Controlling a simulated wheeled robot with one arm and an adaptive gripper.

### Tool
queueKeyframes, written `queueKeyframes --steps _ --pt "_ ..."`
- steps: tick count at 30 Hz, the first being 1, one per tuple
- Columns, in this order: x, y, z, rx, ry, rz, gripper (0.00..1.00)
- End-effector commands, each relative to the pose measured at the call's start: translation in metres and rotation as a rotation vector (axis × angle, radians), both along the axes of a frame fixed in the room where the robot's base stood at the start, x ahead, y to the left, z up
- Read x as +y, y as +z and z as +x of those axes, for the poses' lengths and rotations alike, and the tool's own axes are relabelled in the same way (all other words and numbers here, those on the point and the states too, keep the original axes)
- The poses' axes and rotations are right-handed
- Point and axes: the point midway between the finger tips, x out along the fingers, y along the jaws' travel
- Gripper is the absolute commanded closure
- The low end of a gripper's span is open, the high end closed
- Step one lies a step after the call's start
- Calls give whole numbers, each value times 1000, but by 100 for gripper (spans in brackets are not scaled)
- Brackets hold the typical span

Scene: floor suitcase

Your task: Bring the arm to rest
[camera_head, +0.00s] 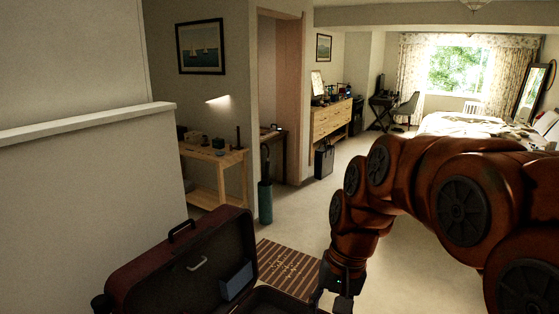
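My orange-brown arm reaches in from the right side of the head view and bends down at its far end. My gripper (328,298) hangs at the bottom middle, dark and partly cut off by the lower edge. Its fingertips are not clearly seen, so I cannot tell whether it is open or shut. It is just right of the open dark red suitcase (128,272), whose raised lid stands at the lower left. The base of the suitcase is mostly below the picture.
A striped mat (290,262) lies behind the suitcase. A dark green cylinder (265,203) stands by the doorway. A wooden side table (229,158) holds small objects. A black case (324,162), a drawer chest (328,120) and a bed (455,124) are farther back. Pale floor is open in the middle.

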Motion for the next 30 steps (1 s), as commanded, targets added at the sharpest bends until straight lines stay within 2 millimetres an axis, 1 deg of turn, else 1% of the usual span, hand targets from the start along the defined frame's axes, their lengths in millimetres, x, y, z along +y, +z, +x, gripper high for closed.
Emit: queueKeyframes --steps 1,8,9,11,12,15,18,21,24,30 --pt "-8 -3 -16 2 8 -12 59" --pt "-44 -23 -85 24 72 -72 59" --pt "-50 -27 -98 29 84 -82 59" --pt "-58 -33 -115 35 101 -97 59" --pt "-63 -38 -128 42 114 -106 59" --pt "-75 -49 -155 51 142 -127 59" --pt "-85 -58 -178 59 166 -144 59" --pt "-91 -65 -194 71 184 -154 59" --pt "-94 -69 -202 74 193 -161 59" --pt "-95 -70 -205 75 198 -162 59"
